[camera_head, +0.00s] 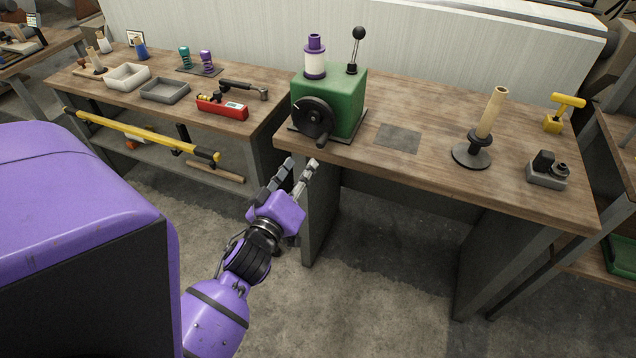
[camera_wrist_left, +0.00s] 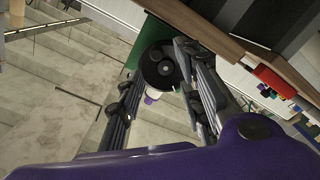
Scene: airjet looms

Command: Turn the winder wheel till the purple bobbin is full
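The winder is a green box (camera_head: 346,100) on the wooden bench, with a black wheel (camera_head: 308,118) on its front. A dark crank handle (camera_head: 321,141) sticks out low on the wheel. The purple bobbin (camera_head: 314,44) stands upright on the box with a broad white band of thread (camera_head: 315,66). My left gripper (camera_head: 297,172) is open and empty, below and in front of the wheel, apart from it. In the left wrist view the wheel (camera_wrist_left: 160,66) shows between the spread fingers (camera_wrist_left: 160,102). My right gripper is not in view.
A black-knobbed lever (camera_head: 356,48) rises beside the bobbin. A grey plate (camera_head: 398,138), a wooden rod on a black stand (camera_head: 490,120) and a yellow tool (camera_head: 563,112) lie to the right. A red toolbox (camera_head: 222,107) sits on the left bench. Bare floor lies in front.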

